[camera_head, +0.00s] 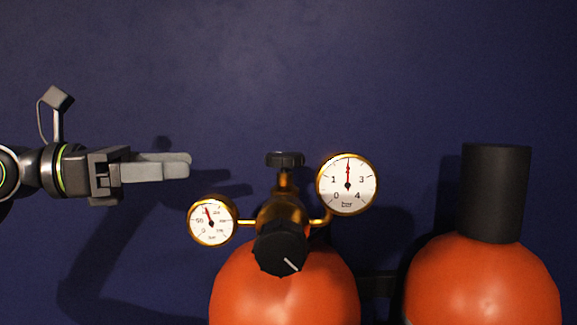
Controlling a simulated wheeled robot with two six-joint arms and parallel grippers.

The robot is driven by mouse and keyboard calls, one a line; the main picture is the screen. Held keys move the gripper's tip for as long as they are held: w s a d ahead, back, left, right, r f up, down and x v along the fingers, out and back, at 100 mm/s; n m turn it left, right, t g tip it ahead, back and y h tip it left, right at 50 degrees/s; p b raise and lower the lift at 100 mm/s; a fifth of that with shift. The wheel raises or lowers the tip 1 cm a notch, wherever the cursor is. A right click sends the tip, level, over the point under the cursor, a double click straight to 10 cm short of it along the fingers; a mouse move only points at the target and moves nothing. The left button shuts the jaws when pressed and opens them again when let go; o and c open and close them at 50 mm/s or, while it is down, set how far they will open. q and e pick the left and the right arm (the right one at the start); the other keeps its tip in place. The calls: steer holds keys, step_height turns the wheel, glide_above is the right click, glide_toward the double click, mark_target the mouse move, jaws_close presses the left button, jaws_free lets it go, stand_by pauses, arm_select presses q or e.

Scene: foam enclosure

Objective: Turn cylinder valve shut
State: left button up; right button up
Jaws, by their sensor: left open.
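The cylinder valve (285,159) is a small black handwheel on a brass stem, on top of the brass regulator body (284,212). The regulator sits on the left orange cylinder (285,293). A black knob (280,249) with a white mark faces me below the valve. My left gripper (188,166) is to the left of the valve, at about its height in the picture, and apart from it. Its fingers point right. They overlap in this side view; it is open and empty. My right gripper is not in view.
A small gauge (211,222) sticks out left of the regulator, below my gripper. A larger gauge (347,185) stands at the right of the valve. A second orange cylinder (483,285) with a black cap (495,192) is at the right. The dark blue wall (300,70) above is clear.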

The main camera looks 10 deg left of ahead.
arm_select(q)
steer(key=p, duration=0.4)
glide_toward(296, 161)
steer(key=w+d+p, duration=0.4)
steer(key=w+d, duration=0.2)
steer(key=shift+w+d+f, duration=0.1)
steer(key=shift+w+d, duration=0.05)
steer(key=shift+w, duration=0.1)
steer(key=shift+p+x, duration=0.55)
steer(key=shift+x, duration=0.55)
steer(key=shift+f, duration=0.1)
steer(key=c, duration=1)
